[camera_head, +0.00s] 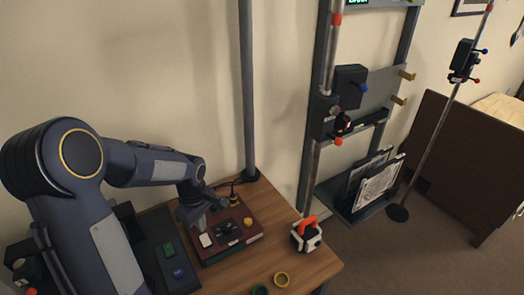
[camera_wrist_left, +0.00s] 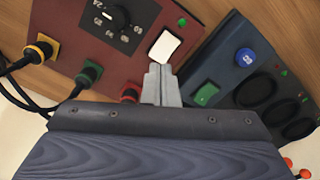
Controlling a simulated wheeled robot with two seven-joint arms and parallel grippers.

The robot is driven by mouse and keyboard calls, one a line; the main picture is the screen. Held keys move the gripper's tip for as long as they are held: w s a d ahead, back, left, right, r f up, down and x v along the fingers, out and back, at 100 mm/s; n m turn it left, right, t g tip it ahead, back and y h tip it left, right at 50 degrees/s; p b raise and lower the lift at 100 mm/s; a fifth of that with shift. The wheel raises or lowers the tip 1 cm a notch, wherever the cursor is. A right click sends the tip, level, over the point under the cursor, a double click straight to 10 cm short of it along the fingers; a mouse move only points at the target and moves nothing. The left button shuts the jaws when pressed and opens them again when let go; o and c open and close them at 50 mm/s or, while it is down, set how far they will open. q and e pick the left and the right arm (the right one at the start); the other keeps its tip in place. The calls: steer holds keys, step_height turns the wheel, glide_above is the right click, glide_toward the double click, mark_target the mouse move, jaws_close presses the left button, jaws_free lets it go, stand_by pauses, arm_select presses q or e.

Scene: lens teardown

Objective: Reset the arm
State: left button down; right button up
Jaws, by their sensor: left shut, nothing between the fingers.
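My left arm comes in from the left and reaches over the table. My left gripper (camera_head: 202,224) is over the dark red box (camera_head: 247,238), close to its white rocker switch (camera_head: 205,240). In the left wrist view its fingers (camera_wrist_left: 160,76) are shut with nothing between them. Their tips are just below the white switch (camera_wrist_left: 164,47) in the picture; I cannot tell whether they touch it. My right gripper is not in view.
A dark grey box (camera_wrist_left: 262,80) with green and blue buttons is beside the red one. A dial (camera_wrist_left: 115,18) and plugged cables (camera_wrist_left: 20,65) are near. An orange-handled device (camera_head: 306,236) and two rings (camera_head: 281,279) are on the wooden table. Metal poles (camera_head: 248,90) stand behind.

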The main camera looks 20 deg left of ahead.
arm_select(q)
steer(key=shift+r, duration=0.1)
steer(key=s+d+r+m+t+h, duration=0.2)
steer(key=s+d+r+m, duration=0.4)
steer(key=s+m, duration=0.1)
steer(key=s+d+r+m+t+h, duration=0.1)
steer(key=s+d+r+m+t, duration=0.2)
steer(key=s+d+r+m, duration=0.4)
steer(key=s, duration=0.3)
steer(key=shift+d+r+m+t+h, duration=0.2)
steer(key=shift+d+m+t+h, duration=0.1)
steer(key=shift+h, duration=0.1)
steer(key=shift+s+a, duration=0.1)
